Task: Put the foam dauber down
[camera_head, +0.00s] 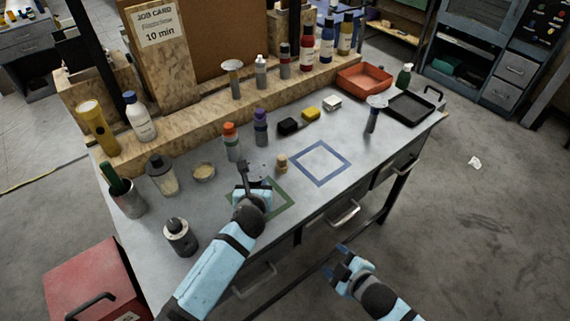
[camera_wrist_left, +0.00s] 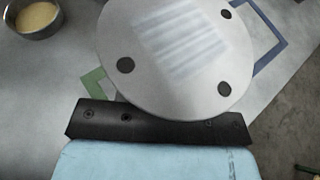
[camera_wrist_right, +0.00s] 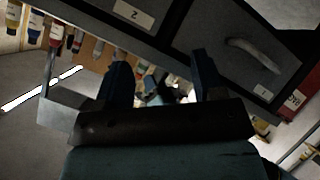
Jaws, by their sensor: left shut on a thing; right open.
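My left gripper (camera_head: 254,182) is shut on the foam dauber (camera_head: 259,170) above the bench, over the far-left part of the green square outline (camera_head: 284,208). In the left wrist view the foam dauber (camera_wrist_left: 178,50) shows as a wide pale disc with a striped patch and dark round spots. It hides the fingertips and much of the bench below, so I cannot tell whether it touches the bench. My right gripper (camera_head: 343,263) is open and empty, low in front of the bench drawers. Its two spread fingers also show in the right wrist view (camera_wrist_right: 160,82).
A small wooden knob-like piece (camera_head: 282,163) stands just right of the held dauber. The blue square outline (camera_head: 320,163) is empty. Orange-capped (camera_head: 231,142) and purple-capped (camera_head: 261,128) bottles stand behind; a shallow bowl (camera_head: 204,171) lies left. An orange tray (camera_head: 364,82) is at the back right.

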